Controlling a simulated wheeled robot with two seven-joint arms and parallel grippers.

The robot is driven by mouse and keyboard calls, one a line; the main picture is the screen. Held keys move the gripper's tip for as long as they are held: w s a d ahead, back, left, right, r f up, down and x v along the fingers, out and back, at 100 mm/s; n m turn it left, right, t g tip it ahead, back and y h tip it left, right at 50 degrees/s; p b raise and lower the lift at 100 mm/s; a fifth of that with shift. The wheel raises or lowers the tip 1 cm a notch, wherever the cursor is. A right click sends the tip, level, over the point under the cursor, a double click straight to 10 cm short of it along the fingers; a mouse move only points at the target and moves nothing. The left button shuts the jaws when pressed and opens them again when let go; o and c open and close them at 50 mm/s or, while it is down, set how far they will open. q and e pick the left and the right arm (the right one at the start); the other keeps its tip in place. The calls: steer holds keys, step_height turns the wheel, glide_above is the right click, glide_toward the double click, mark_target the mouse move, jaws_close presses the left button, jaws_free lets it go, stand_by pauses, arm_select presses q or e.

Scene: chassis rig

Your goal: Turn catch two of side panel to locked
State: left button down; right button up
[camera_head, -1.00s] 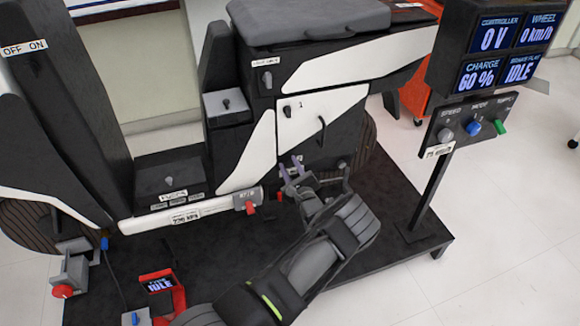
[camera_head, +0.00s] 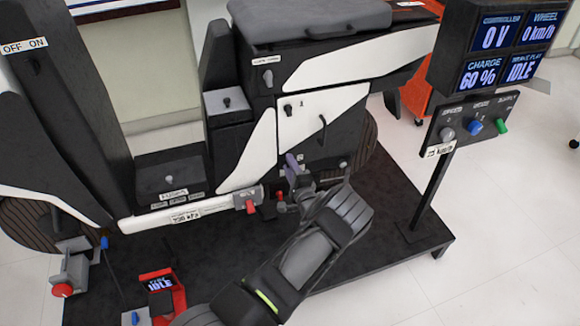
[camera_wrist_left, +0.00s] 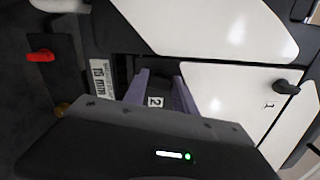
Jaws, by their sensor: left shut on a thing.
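The side panel (camera_head: 345,105) is white and black, upright on the rig, with a black handle (camera_head: 322,128). It also shows in the left wrist view (camera_wrist_left: 225,92). Catch one is a black knob (camera_head: 288,107) by the label "1", and it shows in the wrist view (camera_wrist_left: 286,87). My left gripper (camera_head: 293,168) is at the panel's lower left corner. Its purple fingers (camera_wrist_left: 158,92) stand on both sides of the label "2" (camera_wrist_left: 155,101) and are shut on catch two, which they and the gripper body mostly hide. I cannot tell its turn. My right gripper is not in view.
A red knob (camera_head: 250,207) on a grey block is left of the gripper. A display post (camera_head: 430,185) with a control box (camera_head: 475,125) stands at the right. The platform (camera_head: 400,255) is clear at the right.

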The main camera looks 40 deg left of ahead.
arm_select(q)
steer(key=shift+f+n, duration=0.1)
steer(key=shift+n, duration=1)
steer(key=c, duration=1)
jaws_free()
steer(key=v, duration=0.7)
steer(key=shift+s+d+p, duration=0.25)
steer(key=shift+d+p, duration=0.05)
steer(key=shift+d, duration=0.05)
